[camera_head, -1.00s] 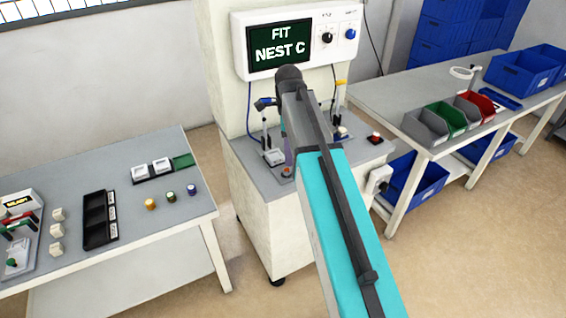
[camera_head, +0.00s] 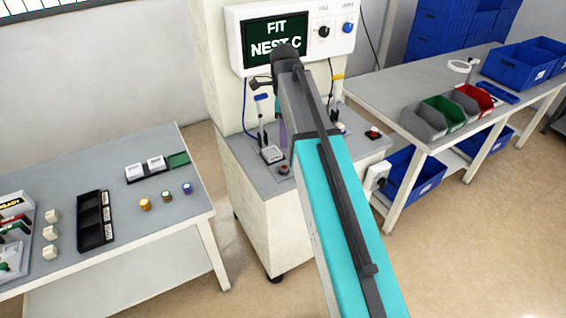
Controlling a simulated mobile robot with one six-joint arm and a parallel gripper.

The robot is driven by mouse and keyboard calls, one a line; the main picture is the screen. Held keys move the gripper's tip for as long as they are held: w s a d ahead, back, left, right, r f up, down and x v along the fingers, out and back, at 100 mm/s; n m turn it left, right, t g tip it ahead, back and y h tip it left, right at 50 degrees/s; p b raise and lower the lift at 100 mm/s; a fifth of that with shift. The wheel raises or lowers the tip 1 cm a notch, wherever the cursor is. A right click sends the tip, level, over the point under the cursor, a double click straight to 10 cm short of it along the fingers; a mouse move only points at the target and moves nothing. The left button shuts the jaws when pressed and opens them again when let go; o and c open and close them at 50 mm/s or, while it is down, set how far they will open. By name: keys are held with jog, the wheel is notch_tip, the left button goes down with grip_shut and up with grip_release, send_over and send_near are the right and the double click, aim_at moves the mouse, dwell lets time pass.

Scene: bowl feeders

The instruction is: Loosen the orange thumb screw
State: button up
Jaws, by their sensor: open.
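A small round brownish-orange piece (camera_head: 284,169) sits at the front of the machine's grey top, beside the left nest. It may be the orange thumb screw, but it is too small and dark to be sure. My gripper (camera_head: 261,83) shows only partly as a small dark shape left of my wrist, in front of the lower edge of the display. It is open and stands well above the machine top, apart from the brownish piece. My arm hides the middle of the machine top.
A blue-handled clamp (camera_head: 261,98) stands upright behind the left nest (camera_head: 271,154). A display panel (camera_head: 270,42) reads "FIT NEST C". A red button (camera_head: 374,132) is at the right. Tables with small parts (camera_head: 145,204) and coloured bins (camera_head: 443,112) flank the machine.

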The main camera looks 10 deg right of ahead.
aim_at(284, 167)
jog(key=shift+f+p, duration=0.7)
jog(key=shift+f, duration=5.6)
jog(key=c, duration=1)
jog(key=shift+c, duration=0.2)
